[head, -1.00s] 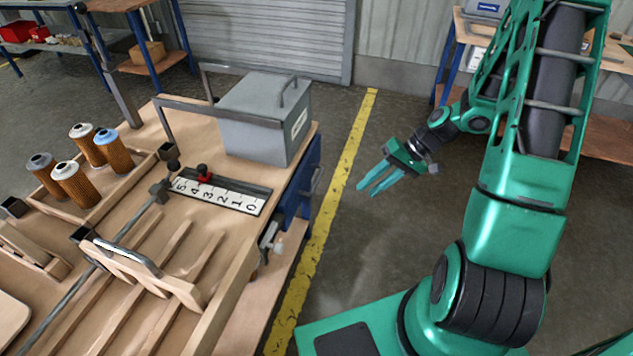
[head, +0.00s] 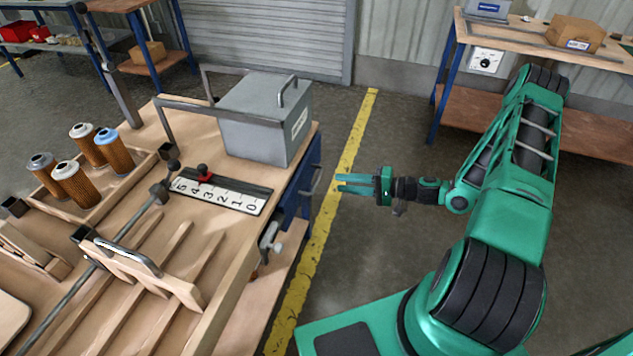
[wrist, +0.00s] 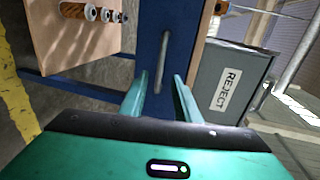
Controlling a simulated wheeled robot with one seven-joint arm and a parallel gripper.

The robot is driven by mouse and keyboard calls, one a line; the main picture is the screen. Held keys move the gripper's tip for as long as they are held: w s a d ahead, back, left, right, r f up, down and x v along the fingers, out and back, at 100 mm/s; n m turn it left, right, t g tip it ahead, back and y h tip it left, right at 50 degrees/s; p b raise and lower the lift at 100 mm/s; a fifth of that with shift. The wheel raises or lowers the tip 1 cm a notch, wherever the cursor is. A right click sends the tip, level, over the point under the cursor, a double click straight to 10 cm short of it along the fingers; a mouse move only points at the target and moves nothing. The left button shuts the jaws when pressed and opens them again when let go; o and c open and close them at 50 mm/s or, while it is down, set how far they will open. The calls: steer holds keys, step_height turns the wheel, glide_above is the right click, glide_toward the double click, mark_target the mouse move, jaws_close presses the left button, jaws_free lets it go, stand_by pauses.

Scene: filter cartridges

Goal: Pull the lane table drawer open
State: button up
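The lane table (head: 240,275) stands at the left with a wooden top. Its blue drawer front (head: 298,190) faces right, below the grey box, and looks shut. A grey bar handle (head: 313,180) is fixed on it. In the wrist view the drawer front (wrist: 150,47) is a dark blue panel, with the handle (wrist: 163,60) running along it. My gripper (head: 339,183) is right of the handle, pointing at it, with a small gap. In the wrist view its two fingers (wrist: 160,92) are apart, one on each side of the handle's line, with nothing between them.
A grey lidded box (head: 258,120) marked REJECT in the wrist view stands on the table above the drawer. Filter cartridges (head: 75,185) sit in a wooden tray. Floor around the yellow line (head: 345,170) is clear.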

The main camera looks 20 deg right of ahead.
mark_target(317, 179)
steer(key=x, duration=1)
steer(key=shift+s, duration=0.1)
jaws_close()
